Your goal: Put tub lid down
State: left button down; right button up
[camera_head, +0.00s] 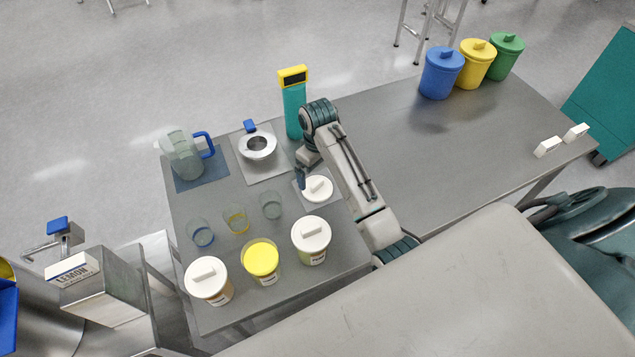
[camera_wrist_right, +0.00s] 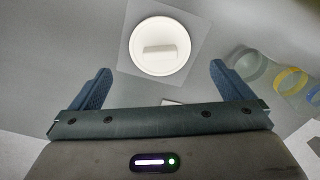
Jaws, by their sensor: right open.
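A white tub lid (camera_head: 319,191) with a bar-shaped handle lies flat on a pale square mat (camera_head: 302,206) on the steel table. It also shows in the right wrist view (camera_wrist_right: 160,47), ahead of the fingertips. My right gripper (camera_head: 301,176) is just beside and above the lid; in the right wrist view its two fingers (camera_wrist_right: 160,82) are wide apart with nothing between them. A tub with yellow contents (camera_head: 261,258) stands without a lid. White-lidded tubs stand to its left (camera_head: 209,279) and right (camera_head: 311,238). My left gripper is not in view.
A jug (camera_head: 186,155), a steel funnel-like piece (camera_head: 257,146) and a teal-yellow device (camera_head: 293,105) stand behind. Blue, yellow and green bins (camera_head: 475,66) stand at the far right. The table's right half is mostly clear.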

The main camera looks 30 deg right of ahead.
aim_at(318, 183)
notch_tip(318, 183, up, 6)
jog(key=shift+f+p, duration=0.15)
jog(key=shift+p, duration=0.95)
jog(key=shift+f, duration=0.1)
